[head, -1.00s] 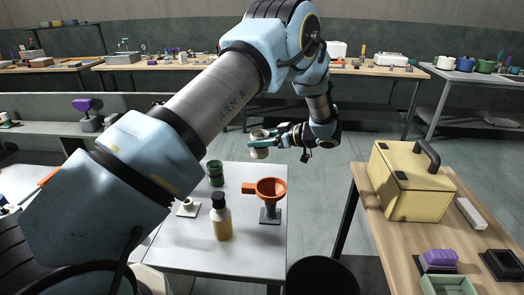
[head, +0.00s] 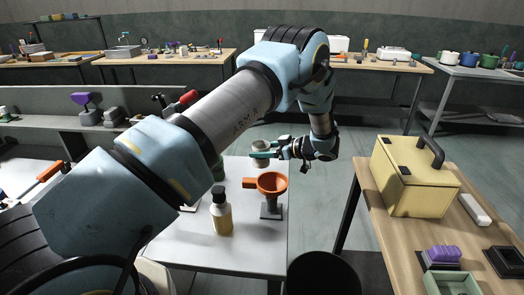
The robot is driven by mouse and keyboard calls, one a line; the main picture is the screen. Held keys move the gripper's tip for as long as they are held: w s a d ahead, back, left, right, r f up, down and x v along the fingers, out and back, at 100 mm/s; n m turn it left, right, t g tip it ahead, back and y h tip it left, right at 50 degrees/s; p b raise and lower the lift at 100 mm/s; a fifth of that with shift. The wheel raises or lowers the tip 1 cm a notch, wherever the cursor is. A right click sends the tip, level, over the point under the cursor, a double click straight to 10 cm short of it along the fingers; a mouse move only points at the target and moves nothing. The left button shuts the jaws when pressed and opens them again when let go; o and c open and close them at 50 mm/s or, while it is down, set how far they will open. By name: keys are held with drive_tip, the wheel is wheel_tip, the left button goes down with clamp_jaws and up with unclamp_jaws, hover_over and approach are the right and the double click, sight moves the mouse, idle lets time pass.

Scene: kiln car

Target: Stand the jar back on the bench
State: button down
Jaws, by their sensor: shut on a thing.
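The pale jar (head: 260,146) is upright between the green fingers of my gripper (head: 262,154), at the far right end of the white bench (head: 262,250). The gripper is shut on the jar from the right side. I cannot tell whether the jar's base touches the bench or hangs just above it. Its lower part is partly covered by the fingers.
An orange funnel (head: 271,184) on a grey stand and a dark-capped amber bottle (head: 222,215) stand in front of the jar. A green container (head: 218,170) is mostly hidden behind my arm. A black bin (head: 322,272) and a wooden table (head: 400,235) lie right.

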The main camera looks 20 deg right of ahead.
sight(264, 166)
drive_tip(key=shift+s+d, duration=0.15)
drive_tip(key=shift+f+b, duration=2.15)
drive_tip(key=shift+f, duration=0.75)
drive_tip(key=shift+f+b, duration=0.55)
drive_tip(key=shift+b, duration=0.05)
unclamp_jaws()
drive_tip(key=shift+s, duration=0.1)
idle(0.5)
drive_tip(key=shift+v, duration=3.9)
